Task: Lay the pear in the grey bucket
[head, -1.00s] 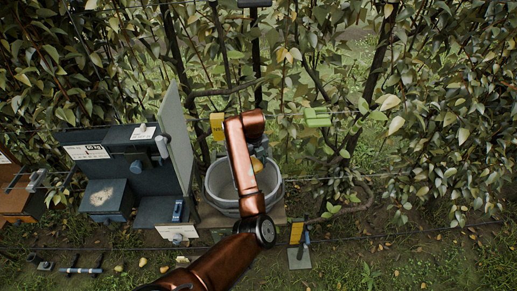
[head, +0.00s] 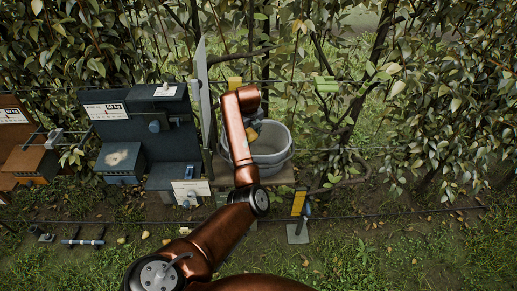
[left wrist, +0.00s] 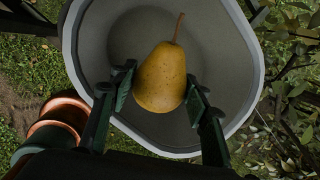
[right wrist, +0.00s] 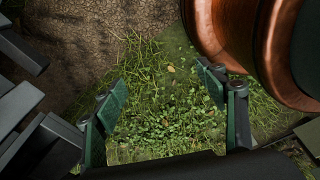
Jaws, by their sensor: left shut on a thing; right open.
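The grey bucket (head: 272,163) stands on a wooden board in the middle of the head view. My left gripper (left wrist: 160,92) is shut on the yellow pear (left wrist: 161,78), one finger on each side. In the left wrist view the pear appears over the inside of the bucket (left wrist: 84,45), stem toward the top. How far it is above the bottom I cannot tell. My right gripper (right wrist: 163,98) is open and empty above grass.
A dark scale-like machine (head: 145,135) with an upright panel (head: 202,90) stands close left of the bucket. A yellow-topped post (head: 299,205) stands to the front right. Leafy branches and wires lie behind and to the right. Open grass lies in front.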

